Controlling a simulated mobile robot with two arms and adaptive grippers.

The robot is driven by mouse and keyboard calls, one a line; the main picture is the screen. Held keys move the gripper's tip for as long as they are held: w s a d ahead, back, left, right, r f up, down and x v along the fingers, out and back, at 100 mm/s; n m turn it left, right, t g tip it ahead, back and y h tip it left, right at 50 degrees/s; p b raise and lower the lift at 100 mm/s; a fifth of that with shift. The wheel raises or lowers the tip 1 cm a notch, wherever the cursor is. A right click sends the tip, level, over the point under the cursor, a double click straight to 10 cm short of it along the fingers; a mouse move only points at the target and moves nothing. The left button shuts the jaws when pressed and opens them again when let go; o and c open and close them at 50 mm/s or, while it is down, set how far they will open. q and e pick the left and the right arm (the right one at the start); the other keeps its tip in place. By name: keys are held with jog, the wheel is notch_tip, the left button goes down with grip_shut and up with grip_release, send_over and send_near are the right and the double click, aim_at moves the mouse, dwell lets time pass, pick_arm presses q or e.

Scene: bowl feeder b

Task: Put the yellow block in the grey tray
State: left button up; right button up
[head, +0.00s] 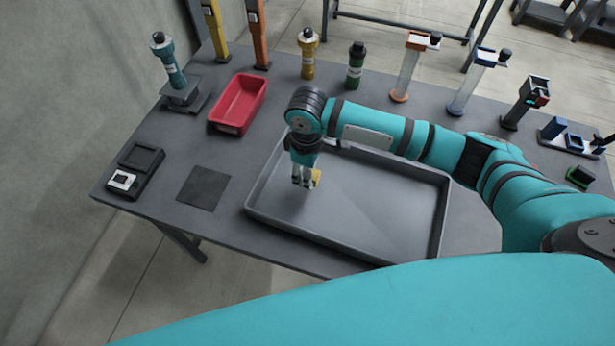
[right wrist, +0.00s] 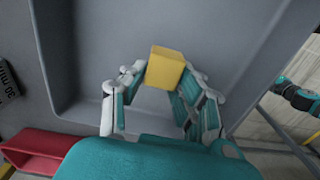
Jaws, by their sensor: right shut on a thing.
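The yellow block (right wrist: 166,68) is between the fingertips of my right gripper (right wrist: 160,82) in the right wrist view. In the head view a small part of the yellow block (head: 316,176) shows beside the fingers of my right gripper (head: 304,184), which hide the rest. The gripper is shut on the block and points down over the left part of the grey tray (head: 330,235). I cannot tell whether the block touches the tray floor. The tray also fills much of the right wrist view (right wrist: 90,40). My left gripper is not in view.
A red bin (head: 238,104) stands behind and left of the tray. A dark square mat (head: 204,188) and a black device (head: 136,172) lie to the left. Several bottles and dispensers, such as a green one (head: 355,66), line the table's back. The rest of the tray floor looks clear.

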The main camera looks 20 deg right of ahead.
jog(key=shift+f+p, duration=0.3)
jog(key=shift+f, duration=1.45)
jog(key=shift+f, duration=0.15)
jog(key=o, duration=1)
jog(key=shift+o, duration=0.2)
notch_tip(320, 180, up, 12)
jog(key=shift+r+b, duration=0.2)
jog(key=shift+b, duration=0.45)
